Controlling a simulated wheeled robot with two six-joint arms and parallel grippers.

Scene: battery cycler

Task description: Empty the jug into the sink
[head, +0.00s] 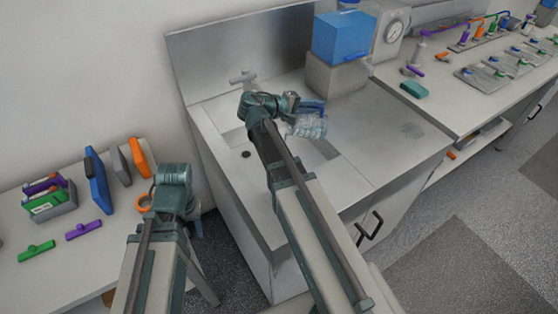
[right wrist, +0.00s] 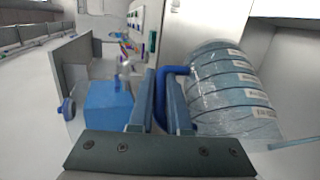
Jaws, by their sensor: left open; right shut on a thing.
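The jug (head: 308,126) is clear and bluish with a blue handle. My right gripper (head: 306,104) is shut on the handle and holds the jug over the right part of the sink (head: 232,140). In the right wrist view the blue handle (right wrist: 162,95) lies between the fingers, and the ribbed jug body (right wrist: 225,95) with white labels lies beside them. The jug looks tilted; its mouth and any water inside cannot be made out. My left gripper (head: 196,222) hangs open and empty near the edge of the left table, mostly hidden by its own wrist.
A faucet (head: 243,78) stands at the back of the sink. A blue box (head: 343,38) on a grey block stands behind the jug, beside a dial device (head: 394,32). The left table (head: 95,265) holds colored clamps and upright panels.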

